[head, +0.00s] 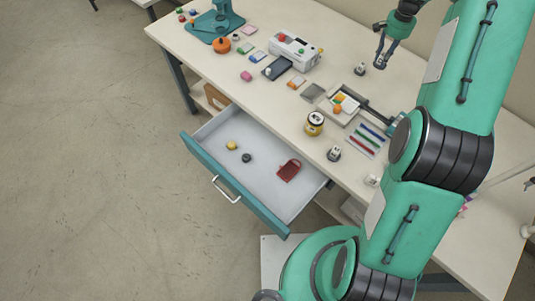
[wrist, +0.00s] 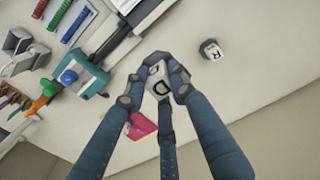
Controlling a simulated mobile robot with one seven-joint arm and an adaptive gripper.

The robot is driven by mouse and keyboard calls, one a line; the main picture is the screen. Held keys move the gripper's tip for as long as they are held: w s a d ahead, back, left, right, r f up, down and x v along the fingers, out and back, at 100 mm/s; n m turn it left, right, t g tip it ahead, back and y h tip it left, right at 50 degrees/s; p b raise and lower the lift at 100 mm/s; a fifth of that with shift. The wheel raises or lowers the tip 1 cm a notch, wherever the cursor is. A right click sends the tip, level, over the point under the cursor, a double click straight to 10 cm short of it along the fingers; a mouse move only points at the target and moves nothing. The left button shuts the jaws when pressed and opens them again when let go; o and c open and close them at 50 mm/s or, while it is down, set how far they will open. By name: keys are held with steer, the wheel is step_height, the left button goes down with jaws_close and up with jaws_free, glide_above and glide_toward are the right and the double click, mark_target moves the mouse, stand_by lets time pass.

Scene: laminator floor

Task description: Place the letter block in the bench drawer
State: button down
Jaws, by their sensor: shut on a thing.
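My gripper (head: 381,62) is above the back of the bench, seen in the head view. In the wrist view, my gripper (wrist: 160,75) is shut on a white letter block (wrist: 157,80) with dark letters on its faces; the fingers partly cover it. A second letter block (wrist: 211,50), marked R, lies apart from the fingers. The bench drawer (head: 236,203) is pulled open at the front of the bench, with a teal front and a pale inside. It holds a yellow ball (head: 232,145), a small dark item (head: 246,158) and a red item (head: 289,170).
The bench top (head: 212,62) carries a white machine (head: 294,51), an orange round item (head: 222,45), a yellow jar (head: 314,123), a tray (head: 345,117) and another small block (head: 333,154). The drawer has free floor around its contents. My arm covers the bench's right side.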

steer(key=s+a+r+n+b, duration=0.1)
steer(key=s+a, duration=0.2)
steer(key=a, duration=0.5)
steer(key=s+a+r+n+b, duration=0.1)
steer(key=s+a+r, duration=0.1)
steer(key=a, duration=0.7)
steer(key=s+a+f+n+b, duration=0.1)
steer(key=s+a+n+b, duration=0.4)
steer(key=s+a, duration=1.85)
steer(key=s+a+f+n+b, duration=0.1)
steer(key=s+a+f+b, duration=0.15)
steer(key=s, duration=0.55)
steer(key=s+a+f+n+b, duration=0.1)
steer(key=s+a+f+n, duration=0.15)
steer(key=s, duration=0.65)
step_height(320, 180, down, 23)
steer(key=shift+w+d+r+m, duration=0.15)
steer(key=shift+w+d+m, duration=0.2)
steer(key=shift+m, duration=0.1)
steer(key=shift+d+n+p, duration=0.15)
steer(key=shift+n+p, duration=0.25)
steer(key=shift+p, duration=0.1)
steer(key=shift+f+b, duration=0.95)
steer(key=shift+f, duration=2.15)
